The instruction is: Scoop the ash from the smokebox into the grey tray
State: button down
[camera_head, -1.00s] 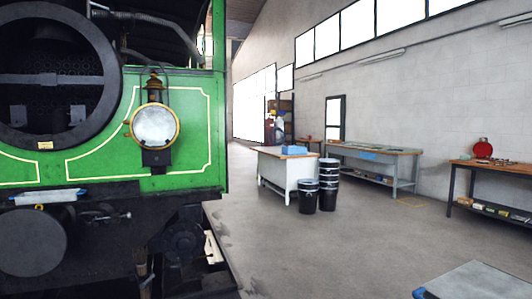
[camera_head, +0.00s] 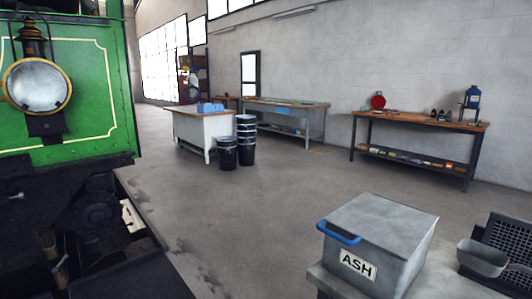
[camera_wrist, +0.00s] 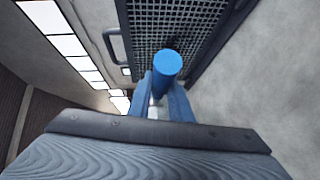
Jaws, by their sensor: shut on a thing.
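My gripper (camera_wrist: 158,98) shows in the wrist view only, with its blue fingers shut on a blue cylindrical handle (camera_wrist: 167,64). The handle is seen nearly end-on; what it belongs to is hidden. In the head view, a grey box (camera_head: 380,235) with an ASH label and a blue handle stands at the lower right. Its top looks covered. A small grey open pan (camera_head: 483,258) is to its right; I cannot tell whether it is the grey tray. The smokebox and its ash are out of view now.
The green locomotive (camera_head: 85,85) with its round lamp (camera_head: 37,84) fills the left. Workbenches (camera_head: 425,122), a white cabinet (camera_head: 195,130) and black bins (camera_head: 246,140) stand behind. Dark mesh (camera_head: 510,250) is at the right edge, and mesh (camera_wrist: 178,25) shows in the wrist view. The middle floor is clear.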

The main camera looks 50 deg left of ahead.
jog(key=s+a+f+m+t+h, duration=0.1)
jog(key=s+f+m+t+h, duration=0.2)
jog(key=s, duration=0.9)
notch_tip(320, 180, down, 2)
jog(key=m+h, duration=0.1)
jog(key=h, duration=0.1)
jog(key=shift+s+m+h, duration=0.4)
jog(key=shift+w, duration=0.1)
jog(key=w+r+n+g+y+b, duration=0.1)
jog(key=w+y, duration=0.1)
jog(key=w, duration=0.2)
jog(key=w+r+n+g+y+b, duration=0.1)
jog(key=w+r+n+b, duration=0.1)
jog(key=w, duration=0.2)
jog(key=w+r+n+y+b, duration=0.1)
jog(key=w+r+y+b, duration=0.1)
jog(key=w, duration=0.2)
jog(key=shift+w+d+n+g+y, duration=0.15)
jog(key=shift+d+n+g+y, duration=0.15)
jog(key=shift+d+g, duration=0.1)
jog(key=shift+w+d+r, duration=0.15)
jog(key=shift+w, duration=0.1)
jog(key=shift+f+p, duration=0.35)
jog(key=shift+f, duration=4.75)
